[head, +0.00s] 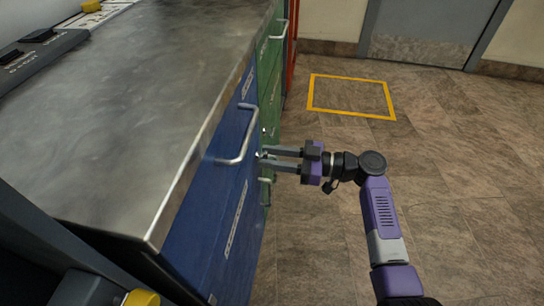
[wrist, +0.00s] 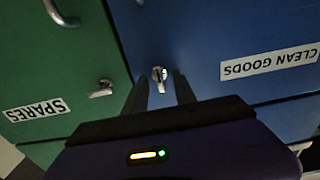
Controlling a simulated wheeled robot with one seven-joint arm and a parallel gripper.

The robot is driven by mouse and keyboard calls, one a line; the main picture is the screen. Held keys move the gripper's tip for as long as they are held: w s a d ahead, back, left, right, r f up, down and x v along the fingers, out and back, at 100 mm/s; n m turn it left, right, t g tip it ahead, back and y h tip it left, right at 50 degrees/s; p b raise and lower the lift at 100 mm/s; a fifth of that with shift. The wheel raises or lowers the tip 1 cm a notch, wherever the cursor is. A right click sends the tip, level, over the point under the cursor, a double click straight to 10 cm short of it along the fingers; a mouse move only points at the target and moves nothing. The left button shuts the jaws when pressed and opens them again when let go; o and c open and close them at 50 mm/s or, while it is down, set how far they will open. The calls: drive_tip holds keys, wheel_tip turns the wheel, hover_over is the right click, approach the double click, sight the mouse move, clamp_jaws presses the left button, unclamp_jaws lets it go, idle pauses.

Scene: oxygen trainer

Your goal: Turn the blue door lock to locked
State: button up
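The blue door (head: 213,210) is the near cabinet front in the head view, with a bar handle (head: 243,137). It also fills the right of the wrist view (wrist: 215,35), which shows its "CLEAN GOODS" label upside down. Its small silver lock (wrist: 160,78) has a lever pointing roughly down in the wrist picture. My gripper (head: 263,158) is level in front of the door, just right of the handle. Its two fingers (wrist: 160,90) are apart, one on each side of the lock in the picture. I cannot tell whether they touch it.
The green door (wrist: 60,75) beside it has its own lever lock (wrist: 101,89), a handle (wrist: 60,13) and a "SPARES" label. A metal worktop (head: 135,95) overhangs the doors. The floor (head: 460,170) to the right is clear, with a yellow taped square (head: 352,78).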

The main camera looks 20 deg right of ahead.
clamp_jaws()
idle(0.3)
drive_tip(key=shift+w+d+f+m+p, duration=0.1)
drive_tip(key=shift+m+p, duration=1.85)
drive_tip(key=shift+m, duration=2.5)
drive_tip(key=shift+w+d+f+m+p, duration=0.1)
drive_tip(key=shift+m+p, duration=1.85)
drive_tip(key=shift+m, duration=2.5)
